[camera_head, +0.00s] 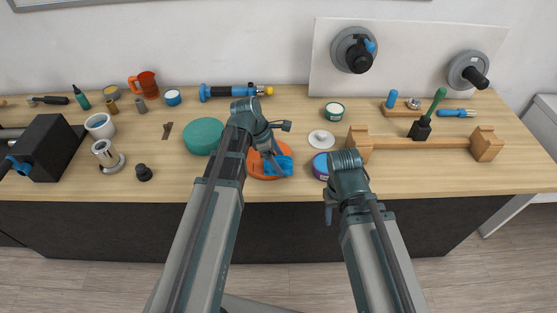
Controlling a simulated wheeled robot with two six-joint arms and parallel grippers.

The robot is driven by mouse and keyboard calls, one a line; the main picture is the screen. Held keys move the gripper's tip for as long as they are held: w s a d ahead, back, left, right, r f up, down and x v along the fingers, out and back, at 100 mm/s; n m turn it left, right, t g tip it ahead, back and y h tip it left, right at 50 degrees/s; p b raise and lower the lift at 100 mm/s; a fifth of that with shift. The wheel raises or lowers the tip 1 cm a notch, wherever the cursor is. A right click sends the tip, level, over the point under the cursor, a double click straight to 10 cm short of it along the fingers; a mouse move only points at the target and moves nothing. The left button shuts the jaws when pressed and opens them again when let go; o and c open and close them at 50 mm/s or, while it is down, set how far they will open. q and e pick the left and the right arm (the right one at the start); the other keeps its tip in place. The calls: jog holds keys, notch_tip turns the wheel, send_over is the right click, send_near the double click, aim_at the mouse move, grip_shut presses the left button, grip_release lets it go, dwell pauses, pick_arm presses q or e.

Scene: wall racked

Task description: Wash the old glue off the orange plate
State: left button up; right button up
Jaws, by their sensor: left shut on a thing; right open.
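The orange plate (255,170) lies on the bench near its front edge, left of the middle, partly hidden by my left arm. A blue cloth-like thing (285,166) lies over the plate's right part. My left gripper (274,157) is over the plate, pointing down, shut on the blue cloth. Any glue on the plate is too small or too hidden to see.
A green disc (203,136) lies left of the plate and a white lidded disc (321,139) to its right. A black box (45,148) and several cups stand at left.

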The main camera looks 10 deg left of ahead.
aim_at(264, 168)
pick_arm(q)
jog(key=shift+a, duration=0.1)
jog(key=shift+s+a+r, duration=0.1)
jog(key=shift+s+a, duration=0.05)
jog(key=shift+a, duration=0.5)
jog(key=shift+a, duration=0.1)
jog(key=shift+s+a, duration=0.2)
jog(key=shift+a, duration=0.5)
jog(key=shift+a, duration=0.1)
jog(key=shift+s+a+f, duration=0.2)
jog(key=shift+a, duration=0.4)
